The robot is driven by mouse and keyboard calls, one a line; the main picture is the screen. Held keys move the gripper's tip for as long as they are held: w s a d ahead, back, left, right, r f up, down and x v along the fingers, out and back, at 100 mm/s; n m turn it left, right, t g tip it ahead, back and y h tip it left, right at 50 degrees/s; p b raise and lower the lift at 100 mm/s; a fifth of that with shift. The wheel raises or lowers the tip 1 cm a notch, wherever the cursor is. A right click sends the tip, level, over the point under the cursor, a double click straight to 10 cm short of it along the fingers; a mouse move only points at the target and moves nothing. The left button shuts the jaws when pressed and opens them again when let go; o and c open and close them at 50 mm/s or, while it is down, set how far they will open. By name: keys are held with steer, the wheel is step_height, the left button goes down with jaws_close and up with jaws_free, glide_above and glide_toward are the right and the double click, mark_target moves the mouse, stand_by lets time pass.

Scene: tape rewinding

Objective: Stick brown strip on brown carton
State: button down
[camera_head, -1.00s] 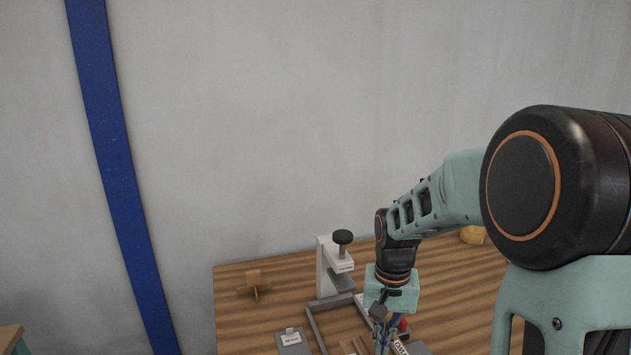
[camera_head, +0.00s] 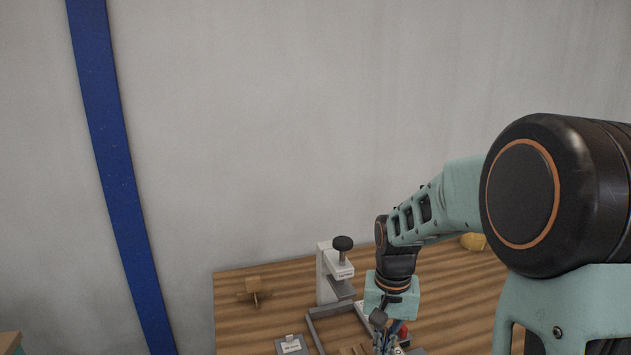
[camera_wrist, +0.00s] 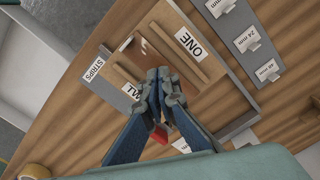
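In the wrist view my gripper (camera_wrist: 168,86) has its blue fingertips close together, with no clear gap and nothing plainly held between them. It is over a brown wooden panel (camera_wrist: 202,66) bearing a label that reads ONE. A second label, partly hidden by the fingers, lies beside it. A small brown piece (camera_wrist: 126,44) shows near the panel's left edge, by a grey edge labelled STRIPS (camera_wrist: 97,67). I cannot tell whether it is the strip, and no carton is plainly identifiable. In the head view my gripper (camera_head: 386,338) is low and partly cut off.
A white clamp-like stand (camera_head: 328,276) with a black knob stands behind my gripper. A small wooden piece (camera_head: 253,290) lies at the table's left. A yellow roll (camera_wrist: 34,171) is at lower left.

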steer(key=shift+f, duration=0.2)
steer(key=shift+f+b, duration=0.3)
steer(key=shift+b, duration=0.05)
steer(key=shift+f+b, duration=0.4)
steer(key=shift+f, duration=0.15)
steer(key=shift+r, duration=0.1)
stand_by(0.5)
step_height(320, 180, up, 8)
steer(key=p, duration=0.6)
stand_by(0.3)
